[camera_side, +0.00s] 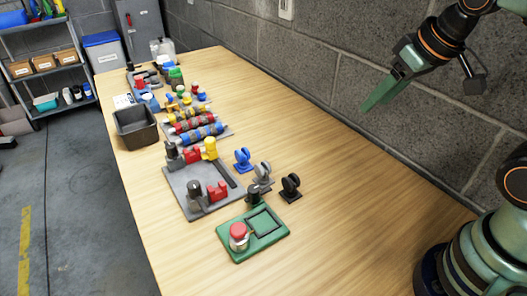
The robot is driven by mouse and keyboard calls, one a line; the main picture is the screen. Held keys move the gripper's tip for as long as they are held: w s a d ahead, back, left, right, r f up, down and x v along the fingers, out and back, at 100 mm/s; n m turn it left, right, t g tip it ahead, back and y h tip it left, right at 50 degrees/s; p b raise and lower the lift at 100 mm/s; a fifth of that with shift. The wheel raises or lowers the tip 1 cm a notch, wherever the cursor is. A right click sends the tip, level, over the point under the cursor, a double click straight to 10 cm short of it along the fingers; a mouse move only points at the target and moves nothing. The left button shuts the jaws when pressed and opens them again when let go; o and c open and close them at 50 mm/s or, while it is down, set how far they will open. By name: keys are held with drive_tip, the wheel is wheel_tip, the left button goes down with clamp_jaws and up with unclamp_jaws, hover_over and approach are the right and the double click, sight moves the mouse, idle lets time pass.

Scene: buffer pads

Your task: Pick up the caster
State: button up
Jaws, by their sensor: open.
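Three casters stand in a row on the wooden table: a blue caster (242,160), a grey caster (262,174) and a black caster (290,187). They are upright and apart from one another. The black one is nearest to my arm. My gripper (376,98) is open and empty, high above the table in front of the block wall. It is up and to the right of the casters, touching nothing. Its green fingers overlap in this view, so the gap between them is hard to see.
A green pad (268,240) with a red-topped part stands in front of the casters. A grey fixture plate (184,187) with several parts is to their left. A dark bin (136,128) and several coloured rollers (197,128) lie farther back. The table's right side is clear.

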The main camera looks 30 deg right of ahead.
drive_tip(key=w+a+r+g, duration=0.1)
drive_tip(key=w+a+r, duration=0.15)
drive_tip(key=w, duration=0.45)
drive_tip(key=g, duration=0.4)
hover_over(243, 152)
wheel_tip(243, 152, down, 14)
drive_tip(key=shift+a+f, duration=0.15)
drive_tip(key=shift+f, duration=0.6)
drive_tip(key=f, duration=1.1)
drive_tip(key=shift+d+f, duration=0.15)
drive_tip(key=shift+d, duration=0.05)
clamp_jaws()
